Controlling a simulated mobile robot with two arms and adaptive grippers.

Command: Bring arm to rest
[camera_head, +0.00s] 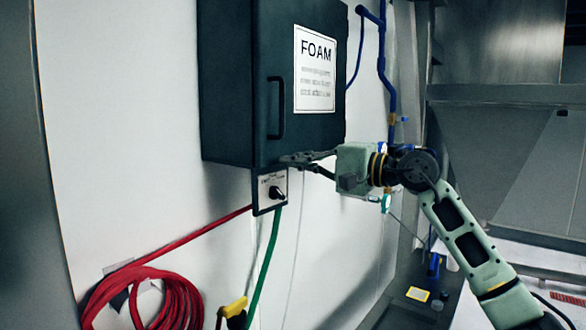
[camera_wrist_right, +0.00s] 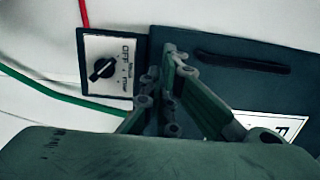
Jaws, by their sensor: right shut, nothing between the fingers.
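My right gripper (camera_head: 285,159) is shut and empty. In the head view its fingertips are in front of the lower edge of the dark cabinet (camera_head: 225,80), just above the switch box (camera_head: 270,191). It also shows in the right wrist view (camera_wrist_right: 168,60), fingers together, with the switch box (camera_wrist_right: 112,66) to its left. The switch box has a black rotary knob (camera_wrist_right: 103,68). I cannot tell whether the fingertips touch the cabinet. My right arm (camera_head: 465,245) comes in from the lower right. My left gripper is not in view.
The cabinet has a handle (camera_head: 276,107) and a FOAM sign (camera_head: 314,69). A red hose coil (camera_head: 150,300) hangs at lower left, with a green hose (camera_head: 268,255) and yellow valve (camera_head: 233,307) beside it. Blue pipes (camera_head: 384,65) run down the wall. A grey hopper (camera_head: 490,150) stands at right.

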